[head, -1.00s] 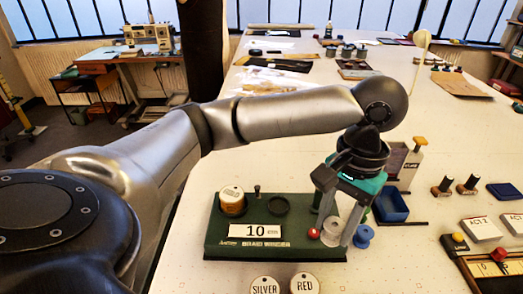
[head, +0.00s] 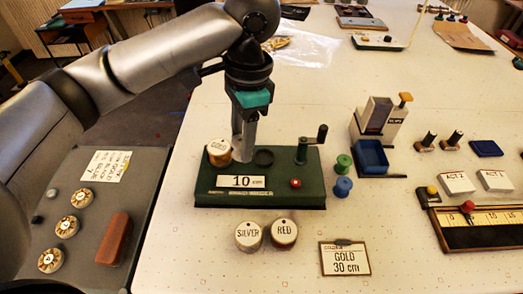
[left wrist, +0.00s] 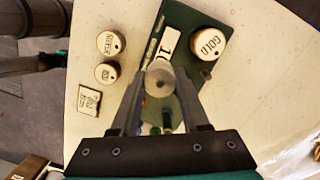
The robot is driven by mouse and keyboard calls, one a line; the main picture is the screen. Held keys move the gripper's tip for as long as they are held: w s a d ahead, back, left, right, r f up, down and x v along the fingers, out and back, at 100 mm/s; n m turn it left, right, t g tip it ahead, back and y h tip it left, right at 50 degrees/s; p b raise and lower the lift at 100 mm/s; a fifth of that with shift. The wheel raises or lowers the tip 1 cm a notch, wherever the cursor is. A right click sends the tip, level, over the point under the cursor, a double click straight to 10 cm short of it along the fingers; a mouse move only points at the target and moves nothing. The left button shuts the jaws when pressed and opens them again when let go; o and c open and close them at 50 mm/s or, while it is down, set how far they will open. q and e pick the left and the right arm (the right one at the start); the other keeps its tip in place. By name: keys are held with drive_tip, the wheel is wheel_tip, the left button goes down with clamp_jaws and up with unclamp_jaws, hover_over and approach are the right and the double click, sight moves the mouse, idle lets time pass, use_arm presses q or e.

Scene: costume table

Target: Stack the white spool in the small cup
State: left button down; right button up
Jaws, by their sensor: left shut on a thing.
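The white spool (left wrist: 159,79) is pinched between the fingertips of my left gripper (left wrist: 158,85) in the left wrist view, its round end facing the camera. In the head view my left gripper (head: 243,148) points down over the green winder board, between the gold-labelled spool (head: 219,151) and a small dark round cup (head: 264,158). The fingers largely hide the white spool there. The cup looks empty and lies just right of the fingertips. I cannot tell how high the spool is above the board. My right gripper is out of view.
The green winder board (head: 300,201) has a crank post (head: 302,155) right of the cup. Silver (head: 248,236) and red (head: 284,232) labelled spools stand in front. Green (head: 343,164) and blue (head: 342,187) spools stand to the right. A grey side tray (head: 145,215) is at left.

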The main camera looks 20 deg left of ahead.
use_arm(q)
drive_tip(key=w+r+m+t+p, duration=0.1)
drive_tip(key=w+r+m+p, duration=0.3)
drive_tip(key=m, duration=0.7)
wheel_tip(320, 180, up, 7)
drive_tip(key=m+t+p, duration=0.1)
drive_tip(key=m+p, duration=0.4)
drive_tip(key=m, duration=0.9)
hover_over(264, 158)
drive_tip(key=shift+h, duration=0.4)
drive_tip(key=f, duration=0.9)
drive_tip(key=f+b, duration=0.1)
drive_tip(key=f, duration=0.9)
drive_tip(key=shift+s+f, duration=0.2)
drive_tip(key=shift+f, duration=0.05)
drive_tip(key=shift+f, duration=0.15)
drive_tip(key=shift+f, duration=0.15)
drive_tip(key=shift+c, duration=2)
unclamp_jaws()
